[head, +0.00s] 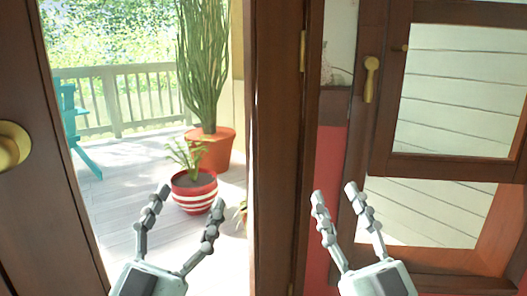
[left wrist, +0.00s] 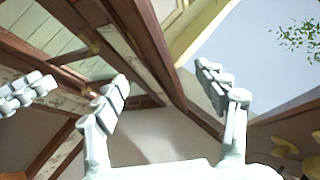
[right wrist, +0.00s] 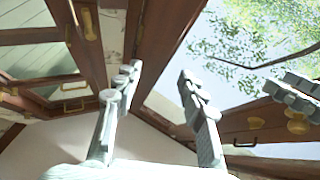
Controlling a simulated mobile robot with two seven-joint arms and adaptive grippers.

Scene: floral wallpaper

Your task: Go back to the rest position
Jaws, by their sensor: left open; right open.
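My left gripper (head: 187,202) is open and empty, held up in front of the open doorway in the head view. Its fingers also show in the left wrist view (left wrist: 165,85), spread apart with nothing between them. My right gripper (head: 334,194) is open and empty, in front of the door frame and the red wall strip. Its fingers also show in the right wrist view (right wrist: 160,82), apart and holding nothing. The two grippers are side by side at a similar height, clear of each other.
A brown door with a brass knob (head: 12,144) stands at the left. Beyond the doorway are a red striped pot (head: 194,193), a larger orange pot (head: 213,150), a teal chair (head: 72,125) and a railing. A wooden-framed window with a brass handle (head: 371,78) is at the right.

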